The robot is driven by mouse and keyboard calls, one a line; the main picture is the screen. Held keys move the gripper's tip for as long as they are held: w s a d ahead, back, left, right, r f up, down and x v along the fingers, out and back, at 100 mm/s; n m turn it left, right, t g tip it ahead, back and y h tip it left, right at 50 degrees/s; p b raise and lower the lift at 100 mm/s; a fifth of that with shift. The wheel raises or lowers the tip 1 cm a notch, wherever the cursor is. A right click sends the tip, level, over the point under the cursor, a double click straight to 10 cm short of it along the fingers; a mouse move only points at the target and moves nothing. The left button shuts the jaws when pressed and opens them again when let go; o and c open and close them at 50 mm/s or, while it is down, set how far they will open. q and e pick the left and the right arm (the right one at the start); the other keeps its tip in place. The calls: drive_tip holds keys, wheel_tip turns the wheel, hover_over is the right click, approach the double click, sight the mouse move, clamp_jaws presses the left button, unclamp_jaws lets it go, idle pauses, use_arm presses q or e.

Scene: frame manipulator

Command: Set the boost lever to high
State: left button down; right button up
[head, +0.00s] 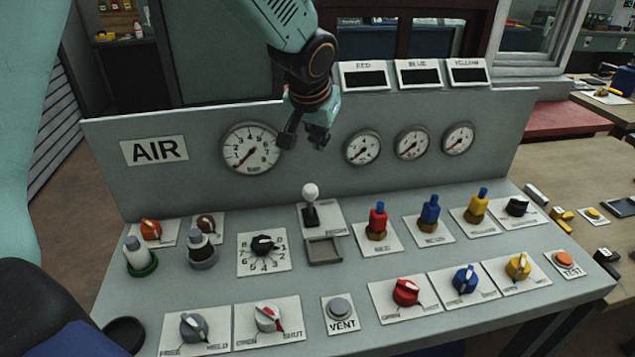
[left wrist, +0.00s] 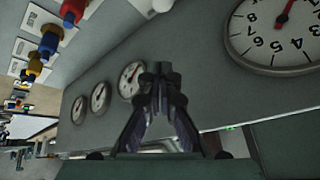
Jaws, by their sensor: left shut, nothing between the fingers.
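The lever with a round white knob (head: 310,191) and dark stem stands about upright on a white plate in the middle of the panel in the head view. The small print on its plate is too blurred to read. A shallow grey tray (head: 323,250) sits just in front of it. My left gripper (head: 304,138) hangs above and behind the lever, before the upright gauge board, apart from the knob. In the left wrist view its fingers (left wrist: 160,78) meet at the tips with nothing between them. My right gripper is not in view.
The AIR gauge (head: 250,147) is left of my left gripper and three smaller gauges (head: 412,143) are right of it. Red (head: 377,219), blue (head: 430,211) and yellow (head: 477,205) knobs stand right of the lever. A black numbered dial (head: 263,246) is at its left.

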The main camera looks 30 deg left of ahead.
sight(310, 201)
use_arm(q)
drive_tip(key=x, duration=1.1)
drive_tip(key=s+b, duration=0.2)
drive_tip(key=s, duration=0.2)
drive_tip(key=shift+s, duration=0.15)
drive_tip(key=shift+w+f, duration=0.1)
drive_tip(key=shift+w, duration=0.15)
drive_tip(key=shift+s+d, duration=0.1)
